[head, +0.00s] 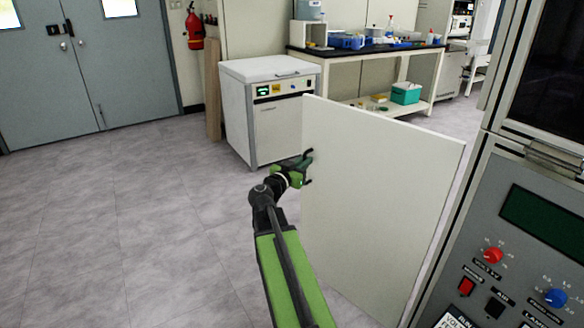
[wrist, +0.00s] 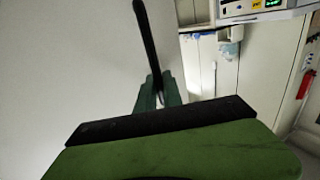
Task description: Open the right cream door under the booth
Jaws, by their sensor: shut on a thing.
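The cream door (head: 385,195) stands swung out from the grey booth (head: 500,225), its flat face towards me and its free edge at the left. My gripper (head: 304,168) is at that free edge, shut on the door's dark handle (head: 309,152). In the wrist view the handle (wrist: 147,38) runs as a dark bar down between my gripper's fingers (wrist: 158,92), and the pale door face (wrist: 65,65) fills the left side. The fingers partly hide the handle. The inside of the cabinet is not visible.
A white box-shaped machine (head: 262,125) stands on the floor behind the door edge. A bench (head: 350,55) with lab items is further back. A fire extinguisher (head: 194,28) hangs by grey double doors (head: 75,75). The tiled floor (head: 130,220) at left is clear.

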